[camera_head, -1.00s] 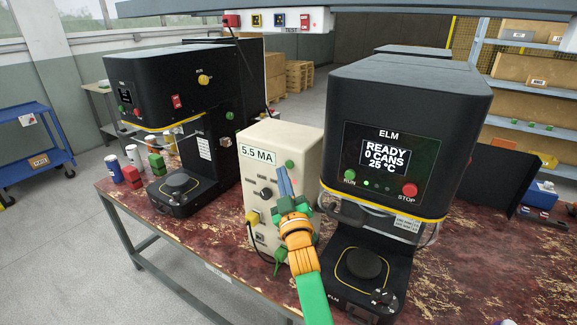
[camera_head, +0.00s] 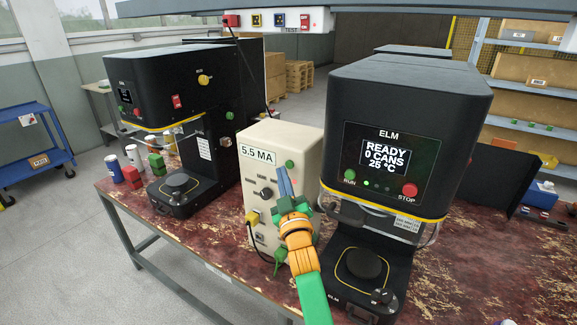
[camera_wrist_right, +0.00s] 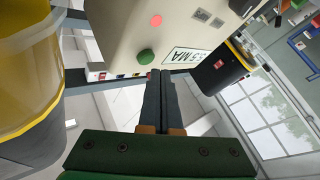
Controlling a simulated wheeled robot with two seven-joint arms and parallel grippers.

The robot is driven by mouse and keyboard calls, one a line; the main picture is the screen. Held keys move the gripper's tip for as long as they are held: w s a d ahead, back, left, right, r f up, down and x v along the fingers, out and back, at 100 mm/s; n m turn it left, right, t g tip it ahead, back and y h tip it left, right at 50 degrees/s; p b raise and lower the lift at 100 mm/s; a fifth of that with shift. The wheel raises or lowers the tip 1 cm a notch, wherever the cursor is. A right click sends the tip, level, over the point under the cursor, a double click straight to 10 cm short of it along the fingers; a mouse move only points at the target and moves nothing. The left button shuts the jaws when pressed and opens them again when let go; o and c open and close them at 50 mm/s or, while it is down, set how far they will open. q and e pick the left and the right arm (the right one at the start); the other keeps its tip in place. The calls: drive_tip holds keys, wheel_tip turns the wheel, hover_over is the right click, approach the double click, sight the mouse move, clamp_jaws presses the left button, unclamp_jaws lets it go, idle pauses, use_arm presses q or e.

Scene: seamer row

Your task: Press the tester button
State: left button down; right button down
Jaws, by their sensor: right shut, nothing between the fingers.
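The tester is a beige box (camera_head: 285,140) with a 5.5 MA display (camera_head: 257,151), standing between two black machines. A round green button (camera_head: 289,163) is at the upper right of its front. In the right wrist view the green button (camera_wrist_right: 145,57) stands out from the panel beside the display (camera_wrist_right: 186,58), with a lit red round spot (camera_wrist_right: 155,21) nearby. My right gripper (camera_head: 283,170) is shut and empty, its tips close to the green button. In the wrist view the fingertips (camera_wrist_right: 160,73) are just beside the button; contact cannot be told. My left gripper is not in view.
A black ELM machine (camera_head: 410,95) stands close on the right, its screen reading READY, 0 CANS. Another black machine (camera_head: 165,85) is on the left. Several small cans (camera_head: 113,167) and red and green blocks (camera_head: 156,164) sit at the worn red table's (camera_head: 235,265) left end.

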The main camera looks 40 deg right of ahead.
drive_tip(key=shift+w+d, duration=0.15)
drive_tip(key=shift+d, duration=0.25)
drive_tip(key=shift+w+d, duration=0.15)
drive_tip(key=shift+d, duration=0.2)
idle(0.8)
drive_tip(key=shift+s+a, duration=0.3)
drive_tip(key=shift+a, duration=0.45)
drive_tip(key=a, duration=0.1)
drive_tip(key=s+a, duration=0.1)
drive_tip(key=a, duration=0.1)
drive_tip(key=s+a+p, duration=0.1)
drive_tip(key=shift+a+f, duration=0.1)
drive_tip(key=shift+a, duration=0.25)
